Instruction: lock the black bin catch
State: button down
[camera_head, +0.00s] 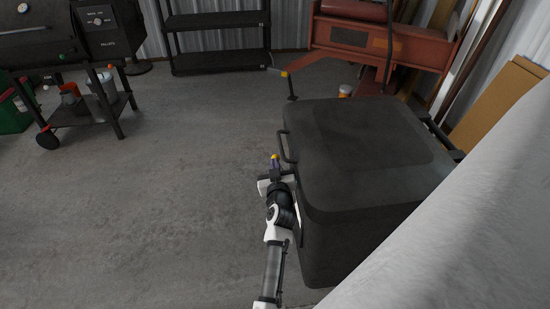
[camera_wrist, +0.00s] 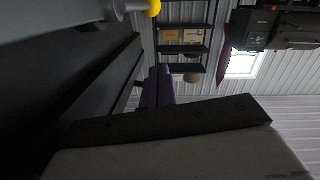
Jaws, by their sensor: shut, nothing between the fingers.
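The black bin (camera_head: 350,240) stands right of centre in the head view, with its lid (camera_head: 370,145) down. A grey lever with a yellow tip (camera_head: 275,157), which appears to be the catch, shows at the bin's left side. Its yellow knob (camera_wrist: 155,8) also shows at the top of the wrist view. My gripper (camera_head: 275,173) is beside that side of the bin, close to the lever. In the wrist view its dark fingers (camera_wrist: 157,78) are together and empty. I cannot tell whether they touch the lever. The catch's base is hidden.
A looped black handle (camera_head: 284,147) sticks out from the bin's left side. A red machine (camera_head: 375,45) stands behind the bin, and a light grey surface (camera_head: 470,230) fills the lower right. The concrete floor (camera_head: 150,200) left of the bin is clear.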

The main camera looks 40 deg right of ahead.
jog(key=w+d+f+b, duration=0.1)
jog(key=w+d+f, duration=0.3)
jog(key=w, duration=0.2)
jog(key=shift+d+f, duration=0.15)
jog(key=shift+d, duration=0.25)
jog(key=shift+w+d+f+g+y+p, duration=0.1)
jog(key=shift+f+g+y+p, duration=0.7)
jog(key=shift+p, duration=1.85)
jog(key=shift+w+d+f+g+y+p, duration=0.1)
jog(key=shift+f+g+y+p, duration=0.35)
jog(key=shift+g+p, duration=1.4)
jog(key=shift+r+t+p, duration=0.1)
jog(key=shift+t+p, duration=0.65)
